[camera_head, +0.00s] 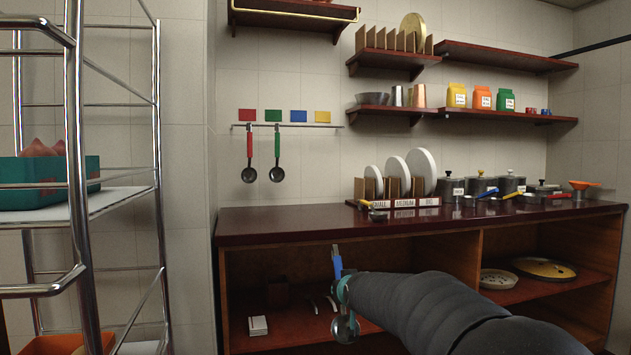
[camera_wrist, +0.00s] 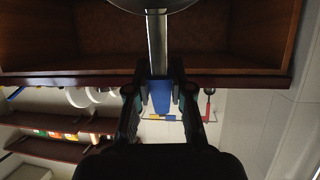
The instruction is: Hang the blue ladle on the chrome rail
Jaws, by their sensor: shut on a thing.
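My gripper (camera_head: 343,291) is shut on the blue ladle in front of the lower cabinet, below the counter edge. The ladle is roughly upright: its blue handle (camera_head: 337,266) and metal top end stick up above the jaws, and its steel bowl (camera_head: 345,328) hangs below. In the wrist view the blue handle (camera_wrist: 161,97) lies between the fingers (camera_wrist: 160,88). The chrome rail (camera_head: 330,126) runs along the wall, higher and to the left. A red-handled ladle (camera_head: 249,155) and a green-handled ladle (camera_head: 277,155) hang on it. A blue square (camera_head: 298,116) is above the rail.
The dark counter (camera_head: 285,222) is bare at its left end. A yellow-handled ladle (camera_head: 375,212) lies near a plate rack (camera_head: 404,200). Pots (camera_head: 450,188) stand further right. A metal shelf rack (camera_head: 75,170) stands at the left. An open cabinet compartment is behind my gripper.

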